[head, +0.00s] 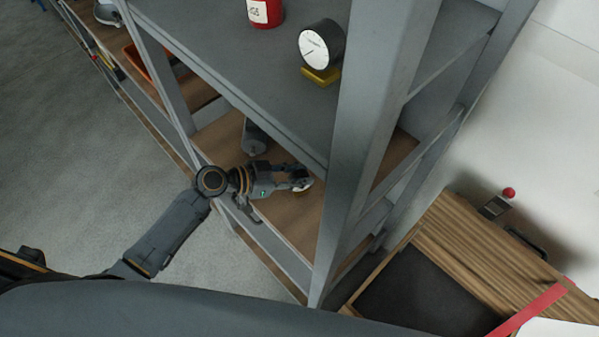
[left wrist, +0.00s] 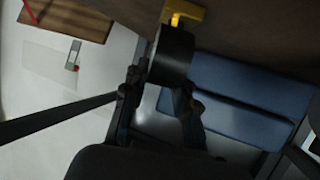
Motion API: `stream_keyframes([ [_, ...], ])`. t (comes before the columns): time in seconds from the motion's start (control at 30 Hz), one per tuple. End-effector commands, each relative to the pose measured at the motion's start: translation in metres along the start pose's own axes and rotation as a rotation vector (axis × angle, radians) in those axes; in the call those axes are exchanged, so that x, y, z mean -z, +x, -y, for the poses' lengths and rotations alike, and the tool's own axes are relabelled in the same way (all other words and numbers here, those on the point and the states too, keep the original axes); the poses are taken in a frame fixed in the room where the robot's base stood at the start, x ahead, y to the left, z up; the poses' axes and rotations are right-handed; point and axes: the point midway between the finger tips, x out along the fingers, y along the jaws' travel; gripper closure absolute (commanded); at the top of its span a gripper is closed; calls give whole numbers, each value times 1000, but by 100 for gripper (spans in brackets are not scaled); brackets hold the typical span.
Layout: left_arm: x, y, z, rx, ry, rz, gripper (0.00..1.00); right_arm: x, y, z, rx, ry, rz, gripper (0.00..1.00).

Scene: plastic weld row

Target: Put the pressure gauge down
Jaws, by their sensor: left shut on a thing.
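My left gripper (head: 298,177) reaches in over the lower wooden shelf board (head: 222,136) of the grey rack. It is shut on a pressure gauge (head: 305,184), mostly hidden by the fingers in the head view. In the left wrist view the gauge (left wrist: 173,54) shows as a black round body between my left fingers (left wrist: 160,92), with a yellow base (left wrist: 184,13) close to the brown board. I cannot tell whether the base touches the board. A second gauge (head: 322,45) with a white dial and yellow base stands on the upper grey shelf. My right gripper is not in view.
A grey cylinder (head: 254,138) is on the lower board, beyond my gripper. A rack post (head: 372,130) rises to its right, and the upper shelf hangs above. A red can (head: 265,12) stands on the upper shelf. A wooden bench (head: 480,250) is at right.

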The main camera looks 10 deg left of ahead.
Motion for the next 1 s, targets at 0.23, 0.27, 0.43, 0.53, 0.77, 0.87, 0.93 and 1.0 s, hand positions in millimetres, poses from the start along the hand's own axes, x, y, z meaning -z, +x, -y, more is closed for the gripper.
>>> stream_keyframes([
  [0.23,-2,1,0,0,1,0,66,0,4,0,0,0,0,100],
  [0.27,-2,1,0,0,1,0,60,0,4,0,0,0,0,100],
  [0.43,-2,1,0,0,1,1,50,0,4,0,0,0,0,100],
  [0.53,-2,1,0,0,1,1,50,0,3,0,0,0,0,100],
  [0.77,-2,-6,0,1,1,3,50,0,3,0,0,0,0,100],
  [0.87,-4,-23,0,1,3,4,50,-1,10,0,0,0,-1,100],
  [0.93,-5,-38,0,1,4,5,50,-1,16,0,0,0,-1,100],
  [1.0,-6,-54,0,1,3,5,50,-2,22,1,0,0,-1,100],
])
